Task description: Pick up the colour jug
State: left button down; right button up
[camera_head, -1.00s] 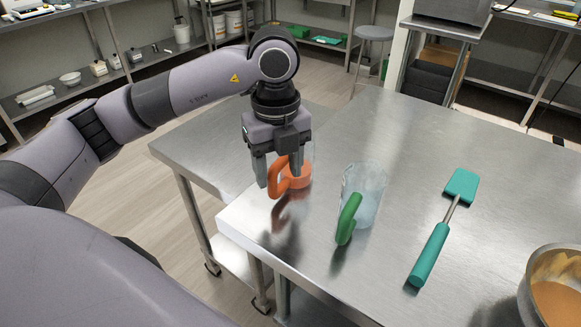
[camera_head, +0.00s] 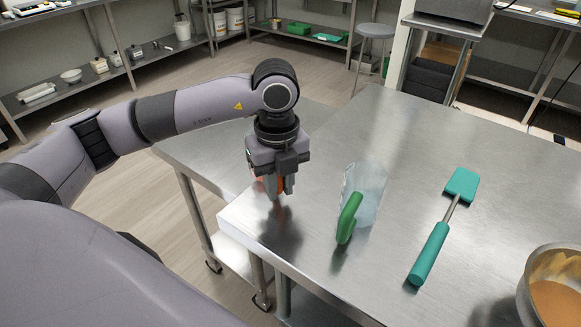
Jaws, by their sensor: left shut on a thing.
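My left gripper (camera_head: 277,192) points down over the near-left part of the steel table. It is shut on the orange-handled jug (camera_head: 281,185). Only small orange patches of this jug show between and beside the fingers; the rest is hidden behind the gripper, so I cannot tell whether it still touches the table. My right gripper is not in view.
A teal spatula (camera_head: 430,253) lies on the steel table (camera_head: 420,130) right of the green-handled jug. A metal bowl (camera_head: 523,303) with orange-brown contents stands at the lower right. The table's left edge is close to my gripper. The table's far middle is clear.

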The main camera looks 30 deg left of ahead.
pick_arm(q)
jog(key=shift+r, duration=0.1)
notch_tip(320, 180, up, 8)
jog(key=shift+r, duration=0.1)
notch_tip(320, 180, up, 12)
jog(key=p, duration=0.2)
dwell(0.4)
jog(key=c, duration=1.6)
grip_release()
grip_shut()
jog(key=shift+f, duration=0.25)
